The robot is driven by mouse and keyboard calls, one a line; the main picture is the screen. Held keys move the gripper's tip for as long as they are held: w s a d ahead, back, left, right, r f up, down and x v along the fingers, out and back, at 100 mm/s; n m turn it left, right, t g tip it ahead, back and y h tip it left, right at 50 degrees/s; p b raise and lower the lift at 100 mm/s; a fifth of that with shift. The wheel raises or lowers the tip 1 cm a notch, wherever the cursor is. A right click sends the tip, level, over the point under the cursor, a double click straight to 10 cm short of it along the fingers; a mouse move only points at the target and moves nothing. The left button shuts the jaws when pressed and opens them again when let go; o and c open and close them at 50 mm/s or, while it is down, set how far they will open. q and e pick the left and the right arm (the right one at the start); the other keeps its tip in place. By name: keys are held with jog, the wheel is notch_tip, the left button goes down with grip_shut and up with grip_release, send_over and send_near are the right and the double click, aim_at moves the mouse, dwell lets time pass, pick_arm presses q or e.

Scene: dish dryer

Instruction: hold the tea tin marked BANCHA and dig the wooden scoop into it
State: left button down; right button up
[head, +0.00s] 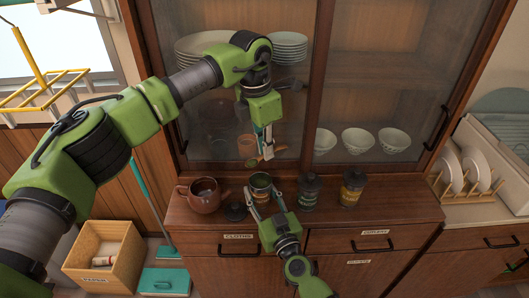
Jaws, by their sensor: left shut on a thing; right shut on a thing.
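An open tin (260,181) stands on the cabinet's wooden ledge. Its mouth faces up; any marking on it is hidden or too small to read. My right gripper (262,195) comes from the front and is shut on this tin. My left gripper (267,150) points down above and slightly behind the tin, shut on the wooden scoop (254,162). The scoop lies roughly level, its bowl end to the left, apart from the tin and above its mouth. A dark loose lid (235,212) lies on the ledge to the left of the tin.
A brown teapot (204,196) stands to the left. A dark-lidded tin (309,191) and a yellow-labelled tin (352,188) stand close on the right. Glass cabinet doors (375,90) rise behind. The ledge's right end is clear.

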jog(key=o, duration=1.2)
jog(key=shift+o, duration=0.2)
